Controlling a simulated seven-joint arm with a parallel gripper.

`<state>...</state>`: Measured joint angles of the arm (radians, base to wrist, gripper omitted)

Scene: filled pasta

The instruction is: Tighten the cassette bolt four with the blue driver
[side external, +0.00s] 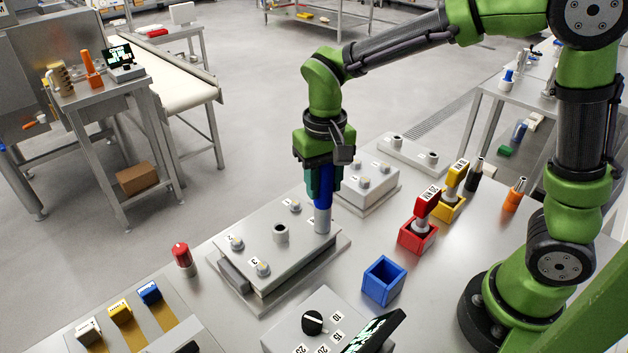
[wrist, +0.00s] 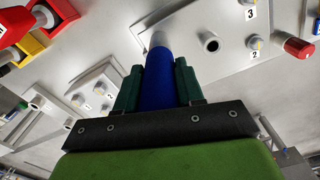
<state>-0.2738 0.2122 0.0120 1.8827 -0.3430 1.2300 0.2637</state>
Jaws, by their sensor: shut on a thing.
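My gripper (side external: 323,192) is shut on the blue driver (side external: 325,200), which also shows between the green fingers in the wrist view (wrist: 159,78). The driver points down, its grey socket (side external: 322,222) at the right corner of the grey cassette (side external: 280,262). The bolt there is hidden by the socket, and I cannot tell how far the socket sits over it. Other cassette bolts show at the left (side external: 237,243), the front (side external: 262,269), beside label 3, and the back (side external: 295,206). A short hollow post (side external: 281,234) stands mid-cassette.
The blue holder (side external: 384,281) is empty. Red (side external: 426,207) and yellow (side external: 455,178) drivers stand in their holders to the right. A smaller bolted block (side external: 365,186) sits behind the cassette. A red-capped cylinder (side external: 182,256) stands left; a dial box (side external: 305,325) is in front.

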